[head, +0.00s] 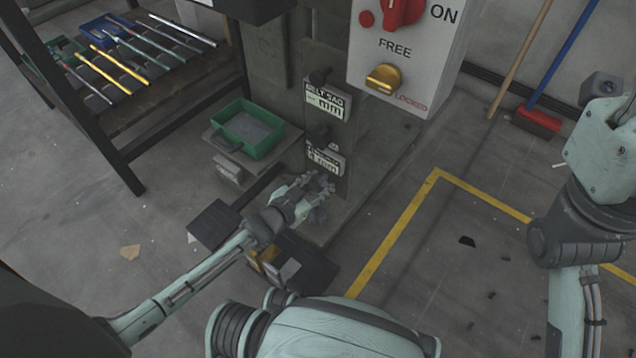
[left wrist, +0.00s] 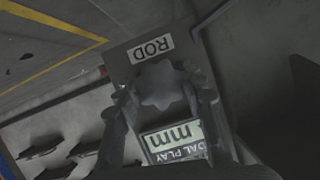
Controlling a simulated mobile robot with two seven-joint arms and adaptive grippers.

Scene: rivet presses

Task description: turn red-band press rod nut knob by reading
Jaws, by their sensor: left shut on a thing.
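The rod nut knob (left wrist: 160,82) is dark and lobed, below the upside-down ROD label (left wrist: 151,47) in the left wrist view. My left gripper (left wrist: 163,98) has one finger on each side of it and is shut on it. In the head view my left gripper (head: 320,187) is low on the press column, and it hides the knob. A display reading in mm (head: 325,159) is just above it; it also shows in the left wrist view (left wrist: 176,141), upside down, its digits unclear. I cannot make out a red band. My right gripper is out of view.
Another dark knob (head: 320,77) and mm display (head: 327,102) sit higher on the column. A switch box (head: 425,40) reads ON and FREE. A green tray (head: 248,130) is left of the column. Dark plates (head: 213,223) lie low. A rack of rods (head: 125,50) stands left.

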